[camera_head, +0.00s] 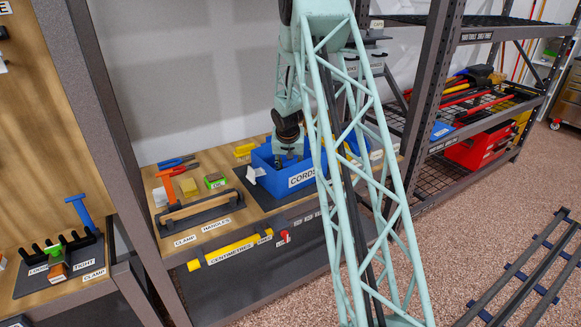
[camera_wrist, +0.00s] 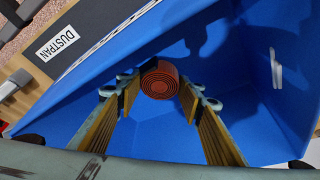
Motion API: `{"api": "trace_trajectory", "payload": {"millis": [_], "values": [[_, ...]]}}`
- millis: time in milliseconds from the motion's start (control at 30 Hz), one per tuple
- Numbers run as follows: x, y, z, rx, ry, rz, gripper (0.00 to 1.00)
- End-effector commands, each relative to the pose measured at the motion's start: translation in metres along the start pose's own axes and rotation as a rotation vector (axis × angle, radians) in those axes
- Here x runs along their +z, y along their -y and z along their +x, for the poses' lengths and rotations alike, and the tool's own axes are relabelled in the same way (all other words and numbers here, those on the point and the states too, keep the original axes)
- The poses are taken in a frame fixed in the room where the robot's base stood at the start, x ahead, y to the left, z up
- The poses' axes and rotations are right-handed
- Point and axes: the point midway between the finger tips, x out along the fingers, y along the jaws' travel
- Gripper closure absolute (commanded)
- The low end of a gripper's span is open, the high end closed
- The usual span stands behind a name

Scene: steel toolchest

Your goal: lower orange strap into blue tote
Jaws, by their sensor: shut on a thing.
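The blue tote (camera_head: 270,180) stands on the wooden shelf in the head view, with a CORDS label on its front. Its blue inner walls (camera_wrist: 250,110) fill most of the wrist view. The orange strap (camera_wrist: 161,80) is a tight round roll between my fingertips in the wrist view. My gripper (camera_wrist: 160,88) is shut on it, one finger on each side, pointing down inside the tote. I cannot tell whether the strap touches the tote floor. In the head view my gripper (camera_head: 289,152) is at the tote's opening, and the strap is hidden.
Left of the tote are a clamp with an orange handle (camera_head: 167,186), a yellow block (camera_head: 188,186), a green block (camera_head: 214,180) and a long-handled tool (camera_head: 190,212). A steel post (camera_head: 95,110) stands at left.

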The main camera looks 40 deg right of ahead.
Motion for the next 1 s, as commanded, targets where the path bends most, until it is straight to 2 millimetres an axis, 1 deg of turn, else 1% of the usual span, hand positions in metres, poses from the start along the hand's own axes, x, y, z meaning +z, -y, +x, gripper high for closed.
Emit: {"api": "trace_trajectory", "payload": {"millis": [400, 433, 600, 1000], "values": [[0.0006, 0.0001, 0.0017, 0.000, 0.000, -0.001, 0.77], [0.0006, 0.0001, 0.0017, 0.000, 0.000, -0.001, 0.65], [0.0006, 0.0001, 0.0017, 0.000, 0.000, 0.000, 0.49], [0.0006, 0.0001, 0.0005, 0.000, 0.000, 0.000, 0.49]]}}
